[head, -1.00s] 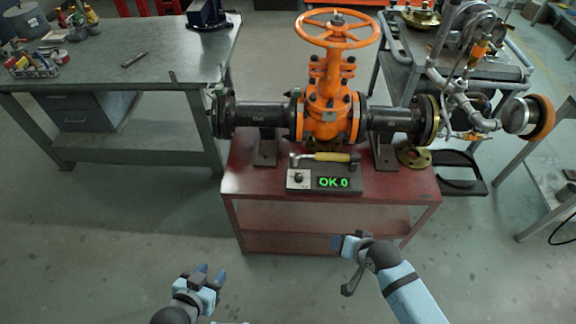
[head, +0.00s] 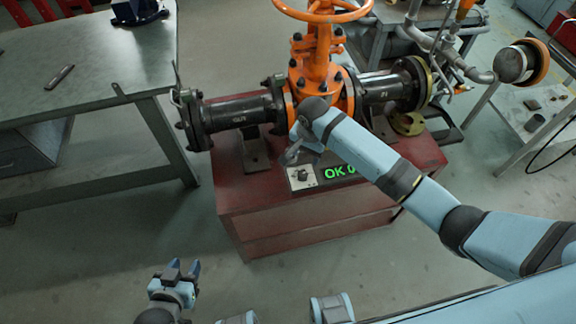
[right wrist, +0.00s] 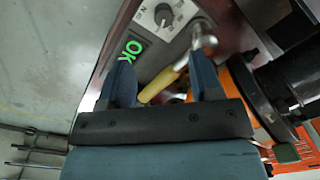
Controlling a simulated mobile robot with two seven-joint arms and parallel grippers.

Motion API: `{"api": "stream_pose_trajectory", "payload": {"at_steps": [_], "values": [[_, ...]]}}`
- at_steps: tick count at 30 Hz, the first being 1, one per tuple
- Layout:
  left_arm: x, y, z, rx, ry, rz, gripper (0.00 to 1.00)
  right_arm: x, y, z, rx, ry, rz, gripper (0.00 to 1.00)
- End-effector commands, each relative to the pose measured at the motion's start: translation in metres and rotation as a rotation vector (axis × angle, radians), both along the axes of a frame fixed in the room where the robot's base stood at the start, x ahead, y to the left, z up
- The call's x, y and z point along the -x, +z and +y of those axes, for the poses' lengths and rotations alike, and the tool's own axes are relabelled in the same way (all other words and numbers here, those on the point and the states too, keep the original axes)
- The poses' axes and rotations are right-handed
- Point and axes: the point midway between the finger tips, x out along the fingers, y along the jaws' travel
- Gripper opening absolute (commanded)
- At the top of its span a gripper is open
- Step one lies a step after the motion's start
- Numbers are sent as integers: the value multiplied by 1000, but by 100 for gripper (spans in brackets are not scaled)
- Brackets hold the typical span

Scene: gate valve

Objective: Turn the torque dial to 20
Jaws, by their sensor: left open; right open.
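The torque dial (head: 301,174) is a small dark knob on a light panel at the left of a dark box. It also shows near the top of the right wrist view (right wrist: 163,14). A yellow-handled wrench (right wrist: 160,84) lies on the box beyond the fingers. My left gripper (head: 182,268) is open and empty at lower left.
The box is on a red table (head: 290,222) before an orange gate valve (head: 316,70) with dark pipes (head: 238,112). A grey workbench (head: 100,60) is at left. The floor around my left gripper is clear.

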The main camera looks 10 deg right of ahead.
Motion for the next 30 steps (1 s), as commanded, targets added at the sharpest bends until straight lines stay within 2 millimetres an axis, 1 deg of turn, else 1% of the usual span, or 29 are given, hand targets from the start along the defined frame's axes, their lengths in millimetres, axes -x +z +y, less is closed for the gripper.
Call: {"api": "stream_pose_trajectory", "payload": {"at_steps": [2,5,8,10,14,21,24,27,30], "values": [[-1,-2,0,-1,-1,-1,43,-5,3,-4,18,-23,16,59],[-1,-3,0,0,-1,-1,43,-7,4,-6,31,-40,28,59],[0,-3,-1,1,-1,-1,43,-7,0,-6,34,-44,33,59],[0,-4,-2,2,-2,1,43,-7,-8,-6,34,-45,33,59],[2,-6,-3,5,-2,4,43,-6,-31,-6,35,-44,33,59],[2,-10,-3,5,-1,2,43,-6,-83,-6,33,-44,32,59],[1,-11,-2,4,1,2,43,-6,-102,-6,33,-43,31,59],[1,-13,-2,3,1,1,43,-7,-116,-6,32,-43,30,59],[1,-14,-1,3,1,1,43,-7,-125,-6,32,-42,30,59]]}}
